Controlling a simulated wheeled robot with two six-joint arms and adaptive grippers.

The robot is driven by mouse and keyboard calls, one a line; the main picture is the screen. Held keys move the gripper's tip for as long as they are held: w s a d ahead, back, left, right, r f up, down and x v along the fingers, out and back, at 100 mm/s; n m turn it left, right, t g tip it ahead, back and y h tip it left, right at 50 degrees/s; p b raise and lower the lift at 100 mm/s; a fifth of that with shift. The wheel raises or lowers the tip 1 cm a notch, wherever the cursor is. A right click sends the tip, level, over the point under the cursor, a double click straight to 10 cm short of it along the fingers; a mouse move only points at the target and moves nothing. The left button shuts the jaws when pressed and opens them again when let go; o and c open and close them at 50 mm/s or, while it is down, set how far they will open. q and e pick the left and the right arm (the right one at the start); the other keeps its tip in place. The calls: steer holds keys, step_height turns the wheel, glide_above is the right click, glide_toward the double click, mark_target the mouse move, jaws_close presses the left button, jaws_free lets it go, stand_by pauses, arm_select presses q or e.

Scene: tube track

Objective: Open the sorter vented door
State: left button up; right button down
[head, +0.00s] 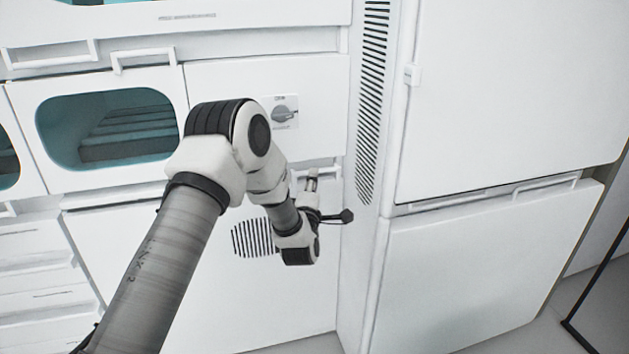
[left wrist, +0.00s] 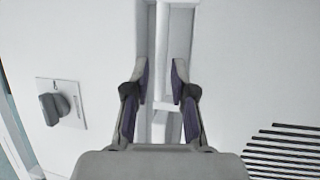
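The vented door (head: 270,300) is the white lower panel with dark vent slots (head: 252,238), and it looks closed. Its pale bar handle (head: 322,173) runs along the door's top edge. My left gripper (head: 311,184) is at this handle, partly hidden by its own wrist in the head view. In the left wrist view my left gripper (left wrist: 161,82) is open, with one finger on each side of the handle bar (left wrist: 162,50). Gaps show between the fingers and the bar. The vent slots (left wrist: 285,148) are at lower right there. My right gripper is not in view.
A panel with a dark rotary knob (head: 285,113) is above the vented door; the knob also shows in the left wrist view (left wrist: 55,105). A windowed door (head: 110,125) is to the left. A tall white cabinet (head: 510,90) stands to the right. Drawers (head: 40,265) are at lower left.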

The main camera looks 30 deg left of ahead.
arm_select(q)
steer(key=x, duration=0.4)
steer(key=shift+f, duration=0.1)
steer(key=shift+c, duration=0.4)
jaws_close()
steer(key=shift+s+d, duration=0.1)
